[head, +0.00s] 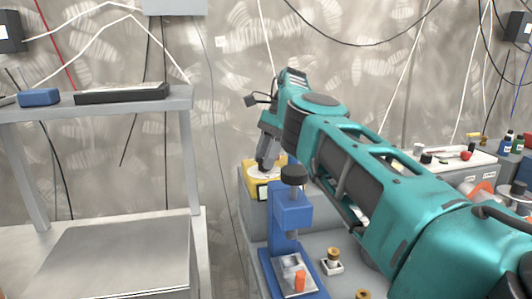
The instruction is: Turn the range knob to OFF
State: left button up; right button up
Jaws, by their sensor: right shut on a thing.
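A yellow meter (249,183) with a pale round dial face sits on a grey box behind the blue press. My right arm reaches in from the lower right, and my right gripper (264,167) points down onto the meter's dial. Its fingers are shut on the range knob, which is mostly hidden between them. I cannot read the knob's pointer or the range marks at this size. My left gripper is out of view.
A blue press (290,215) with a black knob stands just in front of the meter. Small brass-topped parts (332,262) are on the grey bench to its right. A metal shelf (110,107) is at the left. Bottles and tools are at the far right.

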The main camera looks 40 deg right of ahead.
jog(key=o, duration=0.7)
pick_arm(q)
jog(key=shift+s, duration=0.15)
pick_arm(e)
jog(key=o, duration=0.3)
jog(key=shift+o, duration=0.2)
jog(key=shift+r, duration=0.1)
jog(key=p+v, duration=0.5)
jog(key=shift+r, duration=0.25)
pick_arm(q)
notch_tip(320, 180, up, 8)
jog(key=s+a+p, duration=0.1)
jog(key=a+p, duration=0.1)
jog(key=p, duration=0.4)
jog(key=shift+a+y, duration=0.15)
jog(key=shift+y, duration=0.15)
pick_arm(e)
jog(key=shift+v, duration=0.95)
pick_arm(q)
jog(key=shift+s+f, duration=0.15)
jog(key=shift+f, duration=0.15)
pick_arm(e)
jog(key=shift+s+d+f, duration=0.1)
